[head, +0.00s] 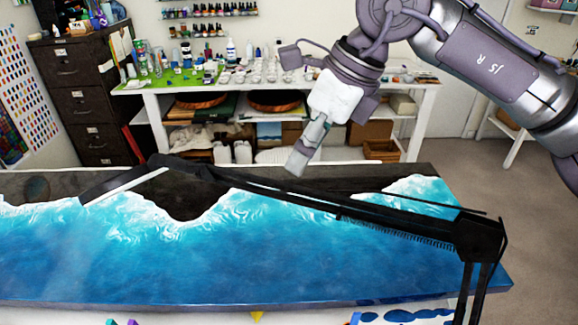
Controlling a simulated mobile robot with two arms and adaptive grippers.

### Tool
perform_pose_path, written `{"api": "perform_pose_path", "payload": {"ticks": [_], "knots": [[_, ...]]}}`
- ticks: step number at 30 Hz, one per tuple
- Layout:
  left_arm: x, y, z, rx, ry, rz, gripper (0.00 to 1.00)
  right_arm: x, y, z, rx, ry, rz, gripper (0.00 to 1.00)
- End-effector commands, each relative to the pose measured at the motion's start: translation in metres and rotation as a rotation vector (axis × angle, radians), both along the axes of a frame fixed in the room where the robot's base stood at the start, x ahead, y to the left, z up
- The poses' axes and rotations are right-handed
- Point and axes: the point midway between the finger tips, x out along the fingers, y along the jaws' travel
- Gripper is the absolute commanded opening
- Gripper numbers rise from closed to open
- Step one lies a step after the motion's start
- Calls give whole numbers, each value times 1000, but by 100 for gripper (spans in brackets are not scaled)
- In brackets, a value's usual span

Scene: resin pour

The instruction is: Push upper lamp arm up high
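The upper lamp arm (345,207) is a long black bar. More black bars (478,290) run from the joint out of the bottom of the picture. My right gripper (298,163) points down, its tip just above the lamp arm in the picture. I cannot tell whether they touch. Its fingers overlap into one narrow shape, so its opening is unclear. My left gripper is out of view.
The resin slab (250,265) fills the front. Behind it stands a white workbench (422,120) with many bottles and cups. A dark filing cabinet (85,95) stands at the back left. Open floor (460,165) shows at the right.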

Motion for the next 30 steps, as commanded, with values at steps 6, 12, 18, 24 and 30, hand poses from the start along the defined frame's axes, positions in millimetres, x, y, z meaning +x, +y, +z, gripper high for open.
{"api": "perform_pose_path", "payload": {"ticks": [6,12,18,24,30], "knots": [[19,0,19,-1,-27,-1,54,3,15,-34,-2,3,2,39],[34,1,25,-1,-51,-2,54,5,21,-51,-1,1,1,39],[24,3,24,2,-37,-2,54,5,23,-54,1,-1,1,39],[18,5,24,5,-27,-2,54,5,22,-54,1,-1,1,26],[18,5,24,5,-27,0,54,5,22,-54,0,0,1,0]]}}
